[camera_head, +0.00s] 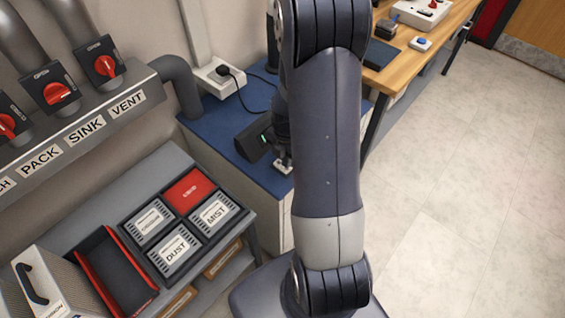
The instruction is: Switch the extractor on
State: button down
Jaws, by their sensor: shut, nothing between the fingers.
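My gripper (283,158) is mostly hidden behind my arm. Its shut fingertips are just above or touching a small pale block (283,168) near the front edge of the blue bench top; I cannot tell which. The extractor is not plainly identifiable. Red rotary switches stand on a grey rail at the left, including one above VENT (105,65), one above SINK (58,93) and one further left (7,127). My gripper is to the right of and away from them.
A white socket with a black plug (220,72) stands at the back of the blue bench (215,130). A grey shelf holds a tray of labelled cartridges (178,252) and a red-lined bin (108,270). A wooden table (432,48) is behind at right. The floor (465,200) is clear.

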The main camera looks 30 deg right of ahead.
notch_tip(320, 180, up, 6)
jog(key=p, duration=0.3)
jog(key=shift+f+p, duration=0.15)
jog(key=shift+p, duration=0.15)
jog(key=shift+f, duration=0.1)
notch_tip(320, 180, down, 7)
jog(key=b, duration=0.5)
dwell(0.4)
